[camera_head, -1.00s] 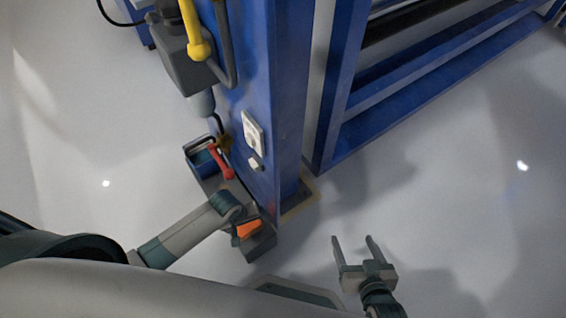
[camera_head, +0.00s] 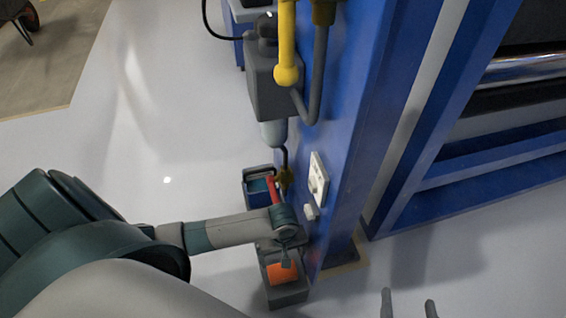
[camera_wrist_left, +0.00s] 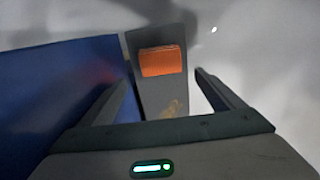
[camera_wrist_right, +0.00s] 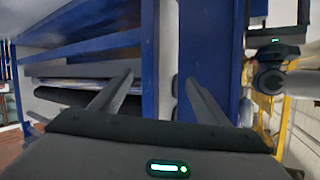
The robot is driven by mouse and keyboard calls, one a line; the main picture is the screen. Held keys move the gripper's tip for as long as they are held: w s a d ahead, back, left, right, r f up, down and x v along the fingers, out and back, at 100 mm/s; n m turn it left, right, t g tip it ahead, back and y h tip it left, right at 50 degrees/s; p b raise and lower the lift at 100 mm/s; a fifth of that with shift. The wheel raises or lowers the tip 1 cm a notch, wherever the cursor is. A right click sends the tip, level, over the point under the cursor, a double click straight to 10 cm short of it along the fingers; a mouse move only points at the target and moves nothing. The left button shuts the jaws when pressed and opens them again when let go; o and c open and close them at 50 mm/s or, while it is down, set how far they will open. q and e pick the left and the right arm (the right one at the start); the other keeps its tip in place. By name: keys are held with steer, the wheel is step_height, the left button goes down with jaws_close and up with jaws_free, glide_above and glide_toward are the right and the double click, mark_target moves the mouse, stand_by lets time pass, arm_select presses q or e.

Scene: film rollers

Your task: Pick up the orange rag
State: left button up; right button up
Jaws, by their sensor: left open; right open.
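The orange rag (camera_head: 281,273) lies on a dark grey ledge (camera_head: 289,294) beside the foot of the blue machine column. In the left wrist view the rag (camera_wrist_left: 162,60) looks like a folded orange block, between and beyond my left fingertips. My left gripper (camera_wrist_left: 160,85) is open and empty, apart from the rag. In the head view my left arm reaches in from the left and its end is just above the rag, partly hiding the ledge. My right gripper (camera_head: 408,303) is open and empty at the bottom edge, well right of the rag.
The blue column (camera_head: 345,140) stands close to my left gripper, with yellow and grey pipes (camera_head: 287,45) on it. A blue box (camera_head: 259,186) with a red handle sits behind the rag. Open floor (camera_head: 120,140) lies to the left.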

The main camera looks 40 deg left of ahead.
arm_select(q)
steer(key=f, duration=0.1)
steer(key=b, duration=0.3)
glide_above(282, 271)
step_height(282, 271, down, 5)
steer(key=shift+d+f, duration=0.1)
steer(key=shift+f, duration=0.25)
arm_select(e)
step_height(282, 271, up, 9)
steer(key=a+t+y, duration=0.1)
steer(key=a+t, duration=0.1)
steer(key=t, duration=0.3)
steer(key=shift+w+y, duration=0.2)
steer(key=shift+y, duration=0.2)
arm_select(q)
steer(key=shift+f, duration=0.1)
arm_select(e)
steer(key=shift+r+t, duration=0.2)
steer(key=shift+t, duration=0.1)
